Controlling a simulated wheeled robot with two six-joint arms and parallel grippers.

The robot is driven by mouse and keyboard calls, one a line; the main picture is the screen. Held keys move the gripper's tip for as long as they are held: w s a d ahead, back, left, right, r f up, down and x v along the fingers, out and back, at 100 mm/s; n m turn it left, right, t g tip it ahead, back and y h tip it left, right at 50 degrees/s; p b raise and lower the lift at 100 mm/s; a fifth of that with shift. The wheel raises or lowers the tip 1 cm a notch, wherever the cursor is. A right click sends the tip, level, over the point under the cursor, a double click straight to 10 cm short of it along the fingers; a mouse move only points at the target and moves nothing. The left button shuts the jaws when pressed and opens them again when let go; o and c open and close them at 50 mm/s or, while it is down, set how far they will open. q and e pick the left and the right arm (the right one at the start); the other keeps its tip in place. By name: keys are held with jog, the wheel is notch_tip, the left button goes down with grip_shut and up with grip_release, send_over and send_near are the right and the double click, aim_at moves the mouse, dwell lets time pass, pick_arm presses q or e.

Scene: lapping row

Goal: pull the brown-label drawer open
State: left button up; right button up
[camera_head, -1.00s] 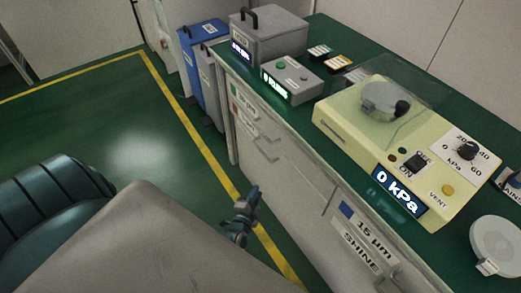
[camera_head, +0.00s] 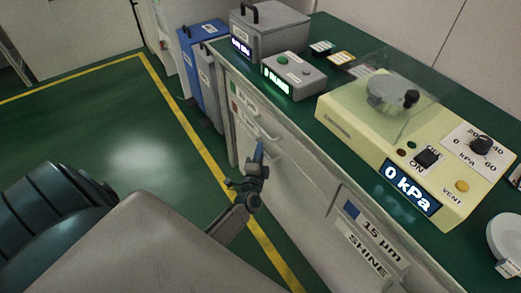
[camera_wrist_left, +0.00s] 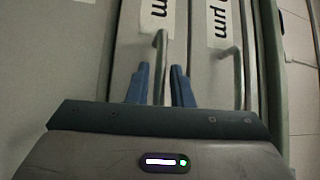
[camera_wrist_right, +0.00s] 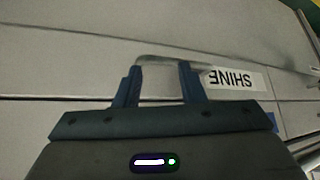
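Two closed grey drawers with white labels and bar handles are left of the SHINE drawer in the head view. Small reddish (camera_head: 234,87) and green (camera_head: 234,105) patches show there; I cannot tell which drawer is brown-labelled. My left gripper (camera_head: 260,148) is at their handles. In the left wrist view, its open fingers (camera_wrist_left: 160,85) stand either side of a drawer handle (camera_wrist_left: 161,50), with gaps visible. A second handle (camera_wrist_left: 228,65) is to the right. My right gripper (camera_wrist_right: 160,82) is open by a handle (camera_wrist_right: 165,58) near the SHINE label; it is not in the head view.
The SHINE drawer label (camera_head: 362,250) is at the lower right. On the green bench top stand a cream vacuum unit (camera_head: 345,112) reading 0 kPa, a grey button box (camera_head: 305,75) and a grey lidded box (camera_head: 270,35). Blue bins (camera_head: 205,33) stand beyond. The green floor (camera_head: 130,110) at left is clear.

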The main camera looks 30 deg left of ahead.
pick_arm(q)
jog(key=shift+x, duration=0.75)
grip_shut()
jog(key=shift+s, duration=0.15)
